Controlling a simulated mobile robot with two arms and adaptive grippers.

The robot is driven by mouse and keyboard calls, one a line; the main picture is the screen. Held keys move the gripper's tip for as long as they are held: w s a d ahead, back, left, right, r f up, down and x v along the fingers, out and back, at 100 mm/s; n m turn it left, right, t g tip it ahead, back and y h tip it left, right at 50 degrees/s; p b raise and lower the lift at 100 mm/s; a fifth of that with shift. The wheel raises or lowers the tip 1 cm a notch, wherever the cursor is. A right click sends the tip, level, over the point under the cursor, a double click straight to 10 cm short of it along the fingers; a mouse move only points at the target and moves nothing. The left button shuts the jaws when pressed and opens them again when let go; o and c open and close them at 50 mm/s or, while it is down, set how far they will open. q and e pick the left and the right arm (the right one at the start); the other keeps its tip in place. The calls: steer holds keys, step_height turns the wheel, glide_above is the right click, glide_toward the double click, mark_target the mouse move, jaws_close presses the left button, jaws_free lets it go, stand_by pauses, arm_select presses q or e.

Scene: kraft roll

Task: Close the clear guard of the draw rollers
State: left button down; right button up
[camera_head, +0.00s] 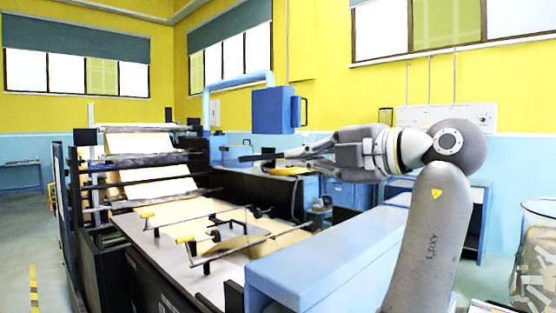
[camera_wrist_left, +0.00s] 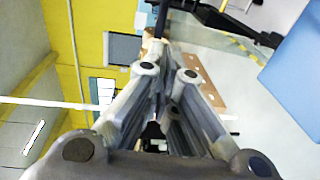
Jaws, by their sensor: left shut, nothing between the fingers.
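My right gripper is not in view.
Thin rods with yellow ends (camera_head: 185,238) cross the paper on the machine bed. A blue cover (camera_head: 325,262) lies in front, near my arm. A blue box (camera_head: 278,110) hangs from a pipe behind the gripper.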

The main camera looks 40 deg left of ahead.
arm_select(q)
steer(key=d, duration=0.1)
steer(key=p, duration=0.4)
glide_toward(252, 160)
steer(key=shift+t, duration=0.3)
steer(key=a, duration=0.6)
steer(key=shift+a+f, duration=0.2)
steer(key=shift+f, duration=0.1)
steer(key=shift+a+f+m, duration=0.15)
steer(key=shift+a+m, duration=0.15)
steer(key=shift+a, duration=0.1)
steer(key=shift+w, duration=0.1)
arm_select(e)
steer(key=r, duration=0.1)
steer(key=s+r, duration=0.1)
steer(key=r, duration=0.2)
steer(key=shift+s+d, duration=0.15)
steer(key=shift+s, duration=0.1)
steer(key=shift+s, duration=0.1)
arm_select(q)
steer(key=shift+a, duration=0.1)
